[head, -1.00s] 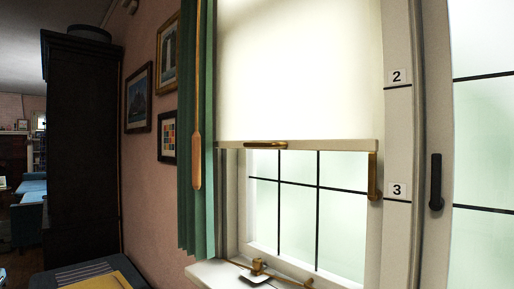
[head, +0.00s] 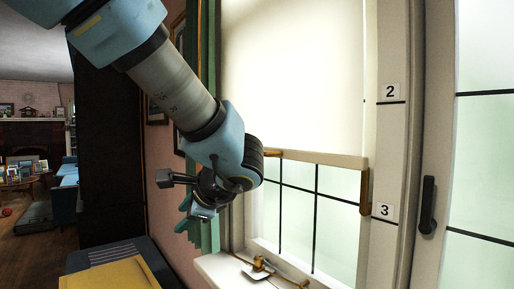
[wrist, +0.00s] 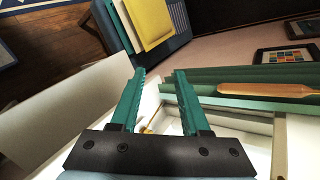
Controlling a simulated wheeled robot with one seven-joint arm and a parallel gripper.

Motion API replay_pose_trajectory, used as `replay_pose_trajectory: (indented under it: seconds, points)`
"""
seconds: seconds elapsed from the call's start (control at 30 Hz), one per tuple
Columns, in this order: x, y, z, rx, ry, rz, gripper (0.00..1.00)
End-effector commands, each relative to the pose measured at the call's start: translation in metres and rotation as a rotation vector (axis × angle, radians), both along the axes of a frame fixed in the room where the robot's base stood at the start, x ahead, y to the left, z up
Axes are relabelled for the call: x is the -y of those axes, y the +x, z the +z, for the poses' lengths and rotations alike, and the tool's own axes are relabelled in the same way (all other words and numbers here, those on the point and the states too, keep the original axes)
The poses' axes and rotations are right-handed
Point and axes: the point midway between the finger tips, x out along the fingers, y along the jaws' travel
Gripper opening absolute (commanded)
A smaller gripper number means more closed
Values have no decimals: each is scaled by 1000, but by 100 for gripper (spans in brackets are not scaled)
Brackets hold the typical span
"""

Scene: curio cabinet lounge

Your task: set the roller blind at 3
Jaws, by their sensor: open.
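The cream roller blind (head: 295,75) covers the upper window in the head view. Its bottom bar (head: 320,158) hangs between the 2 mark (head: 390,91) and the 3 mark (head: 384,210). A brass pull (head: 274,153) on the bar is partly hidden behind my arm. A brass piece (head: 365,190) hangs from the bar's right end, its lower tip close to the level of the line under 3. My gripper (head: 184,215) is left of the bar, in front of the green curtain, apart from the pull. In the wrist view, its teal fingers (wrist: 158,73) are open and empty.
The green curtain (head: 210,235) and its wooden wand (wrist: 268,90) are close to my gripper. A brass window latch (head: 260,266) is at the sill. A dark handle (head: 428,205) is on the right-hand window. A bench with a yellow item (head: 110,275) stands lower left.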

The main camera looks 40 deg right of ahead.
Motion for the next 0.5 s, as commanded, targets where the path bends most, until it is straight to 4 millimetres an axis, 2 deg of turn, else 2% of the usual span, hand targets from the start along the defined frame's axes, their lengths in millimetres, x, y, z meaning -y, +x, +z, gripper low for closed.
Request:
replay_pose_trajectory:
  seconds: [0.03,0.1,0.2,0.3,0.37,0.5]
  points:
    - [29,-19,27,67,8,-95,46]
    - [61,-42,57,162,13,-203,46]
    - [97,-76,93,279,4,-324,46]
    - [120,-104,119,362,-11,-405,46]
    - [127,-114,129,395,-19,-434,46]
    - [135,-120,137,424,-26,-458,46]
